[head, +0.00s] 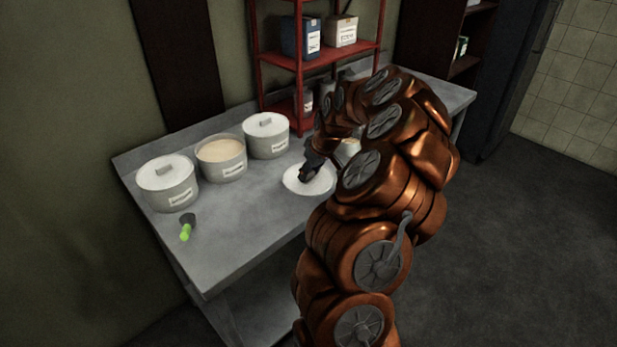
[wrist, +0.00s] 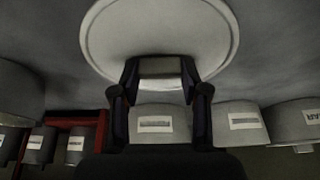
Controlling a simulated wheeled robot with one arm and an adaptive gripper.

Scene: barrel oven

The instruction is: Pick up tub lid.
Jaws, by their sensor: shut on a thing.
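The tub lid (head: 320,184) is a white round disc at the middle of the metal table, beside the tubs. My gripper (head: 309,172) is over it with the fingers at its middle. In the wrist view the lid (wrist: 160,30) fills the top centre. The open tub (head: 221,165) with pale contents stands to the left, between two lidded tubs.
The left lidded tub (head: 168,188) and right lidded tub (head: 266,140) stand along the wall side. A red shelf (head: 279,60) with boxes stands behind. The table's front left (head: 220,260) is clear.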

